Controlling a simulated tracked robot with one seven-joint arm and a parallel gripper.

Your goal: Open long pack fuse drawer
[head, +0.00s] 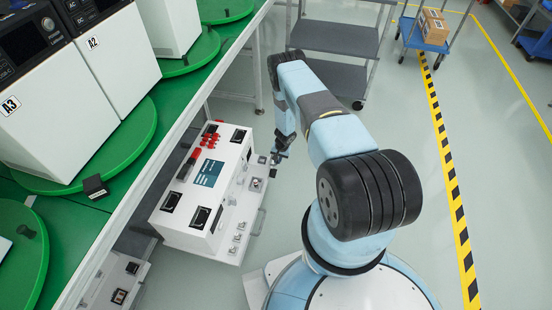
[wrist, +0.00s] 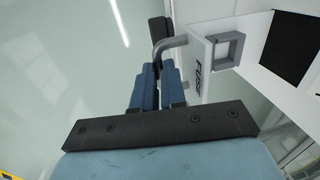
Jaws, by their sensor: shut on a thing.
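The white pack (head: 175,225) stands on a low tray beside the green bench, with red plugs, a blue label and black sockets on top. My gripper (head: 277,157) is at the pack's right side, near its far end. In the wrist view my blue fingers (wrist: 158,88) are shut on a grey bent handle (wrist: 172,43). The handle joins a white front marked FUSE (wrist: 198,72), the fuse drawer. A square grey frame (wrist: 239,50) is beside the lettering. The fingers hide part of the handle. I cannot tell how far out the drawer is.
The green bench (head: 80,205) with machines on green turntables runs along the left. A grey trolley (head: 335,38) stands behind my arm. A blue cart with boxes (head: 430,30) is at the far right. Clear floor lies right of my arm, crossed by a striped line (head: 447,170).

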